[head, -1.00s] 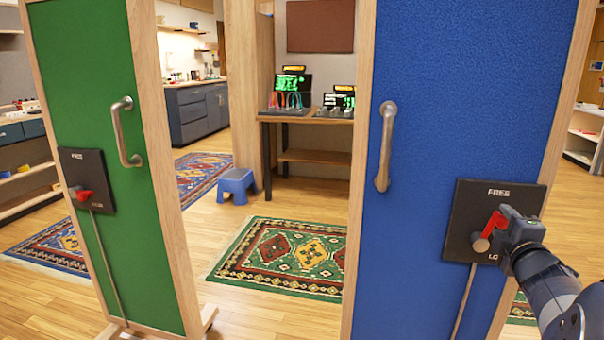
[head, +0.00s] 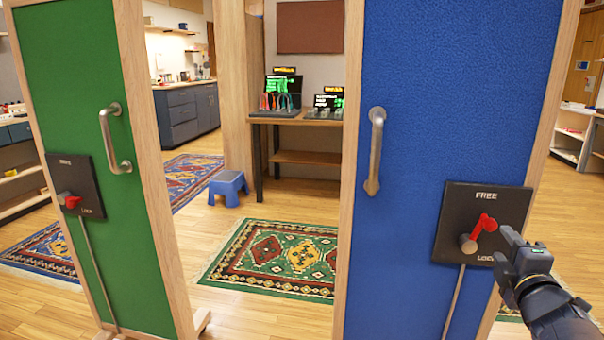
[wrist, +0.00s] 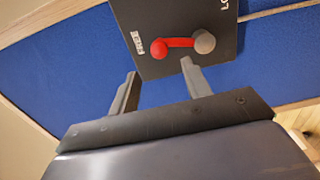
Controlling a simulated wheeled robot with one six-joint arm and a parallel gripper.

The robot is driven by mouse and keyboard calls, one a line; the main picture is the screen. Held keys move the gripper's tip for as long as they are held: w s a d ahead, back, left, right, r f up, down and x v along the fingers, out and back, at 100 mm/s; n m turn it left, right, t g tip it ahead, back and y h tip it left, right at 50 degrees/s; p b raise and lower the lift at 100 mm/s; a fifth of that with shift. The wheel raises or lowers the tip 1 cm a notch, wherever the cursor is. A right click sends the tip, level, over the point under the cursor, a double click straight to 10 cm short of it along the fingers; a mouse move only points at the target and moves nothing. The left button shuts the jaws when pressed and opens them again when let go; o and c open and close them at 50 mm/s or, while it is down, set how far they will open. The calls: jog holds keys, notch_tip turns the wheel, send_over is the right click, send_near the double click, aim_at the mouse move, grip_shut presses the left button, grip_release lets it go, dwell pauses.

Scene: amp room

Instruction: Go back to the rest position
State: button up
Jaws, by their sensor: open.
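My gripper (head: 517,244) is at the lower right in the head view, just right of the red lever (head: 484,224) on the blue panel (head: 455,90). The lever sits on a black plate (head: 452,222) marked FREE at the top and LOCK at the bottom. It points up and to the right from its grey hub, toward FREE. In the wrist view the two fingers (wrist: 160,88) are apart and empty. The lever (wrist: 176,42) shows beyond the fingertips, clear of them.
A green panel (head: 80,40) with its own red lever (head: 71,202) stands at the left. Both panels carry metal handles. Between them a gap shows a green rug (head: 275,256), a blue stool (head: 228,187) and a desk with devices. The floor in the gap is open.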

aim_at(494, 227)
jog(key=b+x, duration=0.1)
jog(key=x, duration=0.7)
jog(key=shift+w+f, duration=0.1)
jog(key=shift+d+r+m+p, duration=0.25)
jog(key=shift+d+m+p, duration=0.15)
jog(key=shift+p, duration=0.25)
jog(key=s+d+f+m+p, duration=0.2)
jog(key=d+f+m+p, duration=0.4)
jog(key=m+p, duration=0.75)
jog(key=f+v, duration=0.1)
jog(key=v, duration=0.8)
jog(key=shift+s+a, duration=0.2)
jog(key=shift+a, duration=0.3)
jog(key=shift+f, duration=0.2)
